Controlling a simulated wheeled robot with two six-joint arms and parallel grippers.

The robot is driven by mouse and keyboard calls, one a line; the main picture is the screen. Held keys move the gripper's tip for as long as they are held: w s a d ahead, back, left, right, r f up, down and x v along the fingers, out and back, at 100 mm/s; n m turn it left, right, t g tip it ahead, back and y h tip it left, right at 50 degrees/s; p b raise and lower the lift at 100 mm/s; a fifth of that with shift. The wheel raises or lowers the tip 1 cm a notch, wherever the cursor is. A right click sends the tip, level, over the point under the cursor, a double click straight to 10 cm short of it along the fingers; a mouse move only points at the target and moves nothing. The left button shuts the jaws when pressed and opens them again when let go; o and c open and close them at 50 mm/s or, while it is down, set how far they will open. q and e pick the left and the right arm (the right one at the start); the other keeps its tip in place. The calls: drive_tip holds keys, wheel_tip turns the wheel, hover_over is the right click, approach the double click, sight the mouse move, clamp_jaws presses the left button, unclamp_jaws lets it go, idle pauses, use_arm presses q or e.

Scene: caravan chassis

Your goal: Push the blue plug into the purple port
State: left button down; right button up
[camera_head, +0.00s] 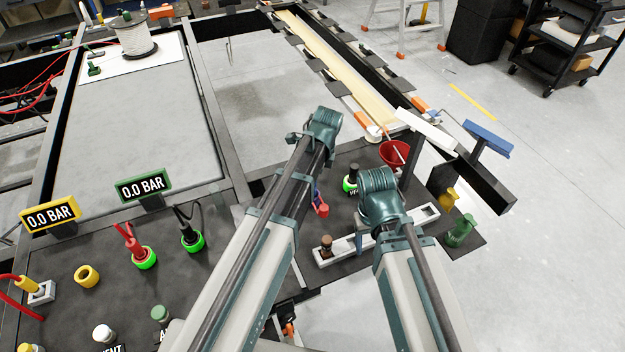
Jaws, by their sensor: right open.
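I cannot clearly make out the blue plug. A small blue-purple piece (316,191) shows beside a red fitting (322,210) on the dark panel, just right of my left forearm; I cannot tell whether it is the plug or the purple port. My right gripper (364,233) is open, low over the white slotted rail, with its fingers mostly hidden by my wrist. My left gripper (296,137) is at the end of the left arm, above the panel's far edge; its fingers are too small and hidden to read. My arms cover much of the middle of the panel.
Green-ringed connectors (145,258) stand on the panel's left. Yellow (50,215) and green (143,185) displays read 0.0 BAR. The white rail (338,252) holds a brown-topped plug (326,243). A red funnel (394,152), yellow (445,200) and green (460,231) fittings stand right.

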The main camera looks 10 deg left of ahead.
use_arm(q)
drive_tip(key=shift+f+b, duration=1.1)
drive_tip(key=shift+f, duration=0.05)
use_arm(e)
drive_tip(key=shift+f, duration=1.15)
use_arm(q)
drive_tip(key=shift+r, duration=0.2)
use_arm(e)
drive_tip(key=shift+r, duration=0.2)
use_arm(q)
drive_tip(key=shift+r+p, duration=1.3)
drive_tip(key=shift+p, duration=0.25)
use_arm(e)
drive_tip(key=shift+r, duration=1.3)
use_arm(q)
drive_tip(key=shift+f+b, duration=1.5)
use_arm(e)
drive_tip(key=shift+f, duration=1.5)
use_arm(q)
drive_tip(key=c, duration=0.5)
unclamp_jaws()
drive_tip(key=shift+r, duration=0.2)
use_arm(e)
drive_tip(key=shift+r, duration=0.15)
